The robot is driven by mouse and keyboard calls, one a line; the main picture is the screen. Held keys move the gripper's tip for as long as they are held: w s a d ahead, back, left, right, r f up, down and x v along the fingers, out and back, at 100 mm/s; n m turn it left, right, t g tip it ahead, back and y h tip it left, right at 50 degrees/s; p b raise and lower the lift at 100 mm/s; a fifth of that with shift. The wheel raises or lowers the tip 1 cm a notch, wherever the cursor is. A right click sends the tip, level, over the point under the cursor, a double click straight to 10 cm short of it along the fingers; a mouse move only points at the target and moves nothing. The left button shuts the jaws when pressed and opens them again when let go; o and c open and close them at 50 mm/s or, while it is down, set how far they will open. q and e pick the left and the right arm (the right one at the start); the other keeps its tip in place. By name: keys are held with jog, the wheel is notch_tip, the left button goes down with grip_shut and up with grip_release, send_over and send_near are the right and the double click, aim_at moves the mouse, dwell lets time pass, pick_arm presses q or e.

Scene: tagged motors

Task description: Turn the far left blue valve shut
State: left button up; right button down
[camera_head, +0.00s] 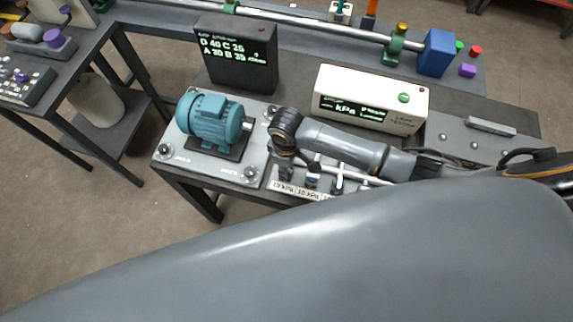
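A pipe manifold with small upright valves stands at the front edge of the bench, behind a pale label strip (300,190) reading kPa values. One valve with blue on it (313,176) and another beside it (338,182) show below my arm. The manifold's left end is mostly covered by my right arm's wrist, so I cannot make out a valve there clearly. My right gripper (287,172) seems to point down at that left end, dark and small. Its fingers and any contact are too hidden to tell. My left gripper is out of view.
A teal motor (212,122) sits on a grey plate (180,160) just left of the manifold. A white kPa display box (372,82) and a black display box (238,55) stand behind. A long pipe (300,22) runs behind them to a blue block (437,53).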

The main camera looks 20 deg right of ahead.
jog(key=shift+n, duration=1.6)
jog(key=c, duration=1)
grip_release()
jog(key=shift+r, duration=0.15)
notch_tip(320, 180, up, 12)
jog(key=shift+f, duration=0.15)
